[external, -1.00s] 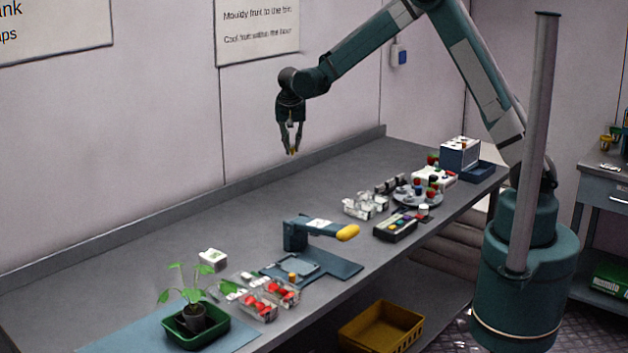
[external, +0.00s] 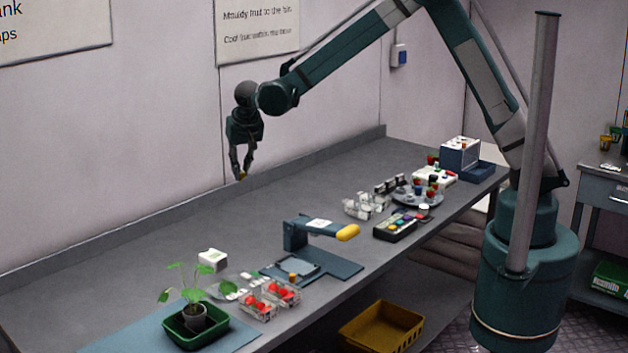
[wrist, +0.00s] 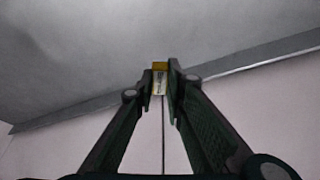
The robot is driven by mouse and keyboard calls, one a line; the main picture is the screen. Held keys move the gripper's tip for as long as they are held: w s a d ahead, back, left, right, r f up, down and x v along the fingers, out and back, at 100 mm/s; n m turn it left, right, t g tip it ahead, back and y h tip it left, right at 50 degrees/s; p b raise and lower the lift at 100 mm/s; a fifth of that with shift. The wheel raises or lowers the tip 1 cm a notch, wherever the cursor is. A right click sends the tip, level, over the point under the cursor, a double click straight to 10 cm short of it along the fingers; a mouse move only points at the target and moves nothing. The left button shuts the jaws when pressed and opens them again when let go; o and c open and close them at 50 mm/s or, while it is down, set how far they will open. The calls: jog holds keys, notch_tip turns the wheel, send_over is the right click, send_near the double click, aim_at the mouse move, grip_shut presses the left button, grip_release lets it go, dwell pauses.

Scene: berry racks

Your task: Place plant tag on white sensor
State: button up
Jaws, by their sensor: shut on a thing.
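My gripper (external: 241,176) is raised in the air above the back of the bench in the external view. It is shut on a small tag with a yellow end and a pale printed face, which I take for the plant tag (wrist: 160,80). In the wrist view the tag sits between the two fingertips (wrist: 160,88). In the external view only a yellow speck of it shows. A small white box with a green mark on top, likely the white sensor (external: 212,261), stands on the bench below my gripper and nearer the front, behind the potted plant.
A potted plant (external: 195,312) in a green tray stands at the front left. Clear punnets of red berries (external: 268,300) and a press with a yellow handle (external: 318,228) stand to its right. The back strip of the bench (external: 130,250) is bare.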

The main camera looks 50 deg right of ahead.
jog(key=s+a+n, duration=0.1)
jog(key=s+a, duration=0.5)
jog(key=a, duration=0.3)
jog(key=s+a+n+y, duration=0.1)
jog(key=s+a+n, duration=0.1)
jog(key=s+a, duration=0.4)
jog(key=s+a+r+n+y, duration=0.1)
jog(key=s+a, duration=0.5)
jog(key=a, duration=0.7)
jog(key=shift+s+a+n+t, duration=0.15)
jog(key=shift+a+n+t, duration=0.15)
jog(key=shift+n, duration=0.3)
send_near(210, 253)
jog(key=shift+w+f, duration=0.15)
jog(key=shift+w, duration=0.8)
jog(key=shift+f, duration=1.85)
jog(key=shift+f, duration=0.2)
jog(key=o, duration=0.7)
jog(key=shift+c, duration=0.2)
